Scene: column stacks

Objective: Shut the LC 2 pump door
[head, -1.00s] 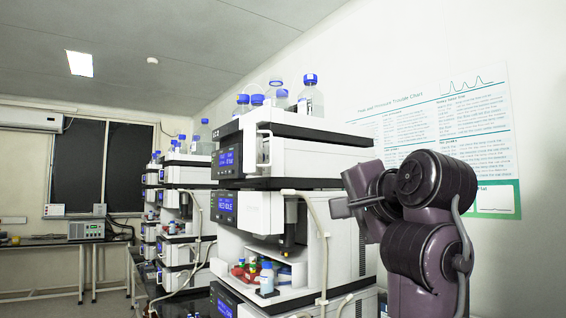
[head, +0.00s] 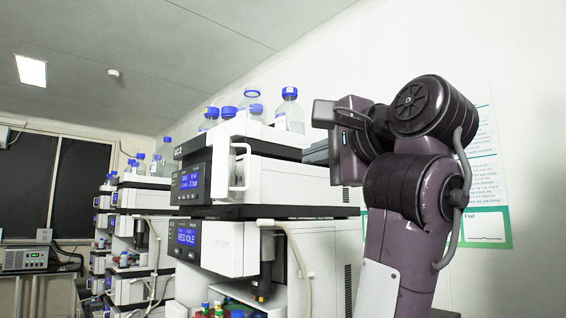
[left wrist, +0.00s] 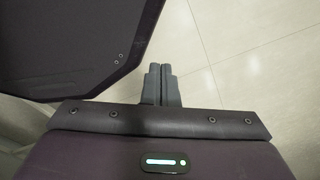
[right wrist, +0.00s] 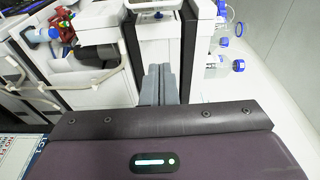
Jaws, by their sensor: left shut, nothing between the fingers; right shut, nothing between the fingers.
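The LC 2 stack stands in the middle of the head view. Its upper module, with a lit blue display (head: 190,182), has a white door panel with a bar handle (head: 240,168) on its front. The panel appears to stand out from the module; how far it is open is hard to tell. My right gripper (head: 320,114) is raised right of the stack near bottle height, pointing left, shut and apart from the door. Its shut fingers also show in the right wrist view (right wrist: 158,84), over the stack. My left gripper (left wrist: 159,82) is shut and empty above the floor.
Glass bottles with blue caps (head: 290,112) stand on top of the stack, left of my right gripper. A lower module shows another display (head: 187,237). A tube (head: 298,260) loops down its side. Another stack (head: 140,195) stands behind left. A wall chart (head: 485,215) hangs behind my right arm.

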